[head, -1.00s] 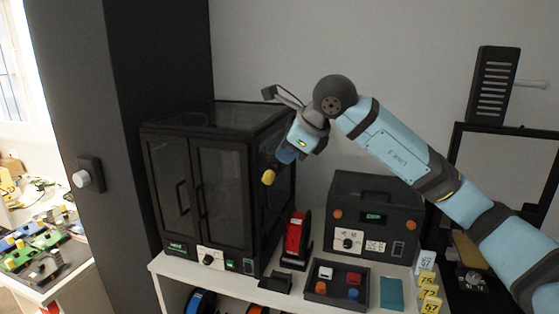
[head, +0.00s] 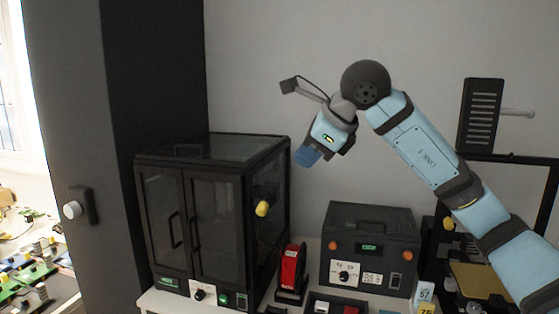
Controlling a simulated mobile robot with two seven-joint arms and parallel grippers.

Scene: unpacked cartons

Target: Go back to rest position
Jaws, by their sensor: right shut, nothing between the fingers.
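My right gripper (head: 308,156) hangs from the blue right arm, which comes in from the right. Its blue fingertips point down and left, with nothing seen in them. The fingers look closed. My left gripper is out of the picture.
The cabinet's two doors are shut. Right of it stand a red and black device (head: 290,271) and a dark box with orange buttons (head: 371,232). A tray (head: 336,301) lies in front. A tall dark column (head: 115,110) stands left. The wall space above is free.

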